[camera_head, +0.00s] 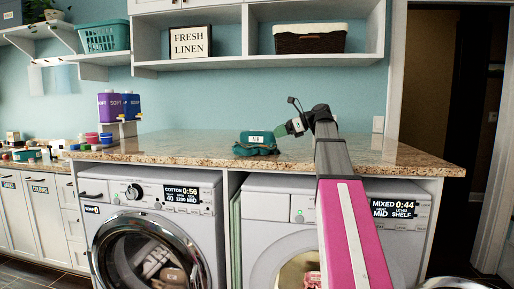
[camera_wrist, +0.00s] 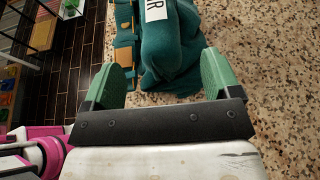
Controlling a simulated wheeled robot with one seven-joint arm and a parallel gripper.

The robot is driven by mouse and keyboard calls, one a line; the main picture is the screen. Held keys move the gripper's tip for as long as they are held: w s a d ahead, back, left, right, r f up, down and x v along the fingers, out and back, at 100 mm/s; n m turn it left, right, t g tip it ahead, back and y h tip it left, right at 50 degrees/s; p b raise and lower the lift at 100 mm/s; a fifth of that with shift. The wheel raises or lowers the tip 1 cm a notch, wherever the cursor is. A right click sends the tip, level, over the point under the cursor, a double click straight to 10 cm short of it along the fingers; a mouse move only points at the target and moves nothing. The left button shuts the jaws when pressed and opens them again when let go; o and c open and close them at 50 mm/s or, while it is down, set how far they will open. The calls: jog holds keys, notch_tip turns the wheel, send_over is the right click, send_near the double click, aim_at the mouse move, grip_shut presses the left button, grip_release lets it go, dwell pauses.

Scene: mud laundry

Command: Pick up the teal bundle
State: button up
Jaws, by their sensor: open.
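The teal bundle (camera_head: 257,143) lies on the granite counter near its front edge, in the middle of the head view. It is folded cloth with a white label on top. In the wrist view the bundle (camera_wrist: 178,62) fills the upper middle, with an orange-tan patch on its left side. My gripper (camera_head: 290,128) is just to the right of the bundle in the head view. In the wrist view my gripper (camera_wrist: 163,82) has its two green fingers spread wide apart, with the near end of the bundle at the gap between them. Whether they touch the cloth is unclear.
The granite counter (camera_head: 190,145) is clear around the bundle. Two front-loading machines stand beneath it. Purple and blue bottles (camera_head: 119,106) stand on a small riser at the left. A wall shelf (camera_head: 258,62) hangs above, with a dark basket (camera_head: 310,39) and a sign (camera_head: 191,42).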

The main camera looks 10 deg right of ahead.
aim_at(268, 136)
jog(key=shift+x, duration=2.65)
jog(key=c, duration=1.1)
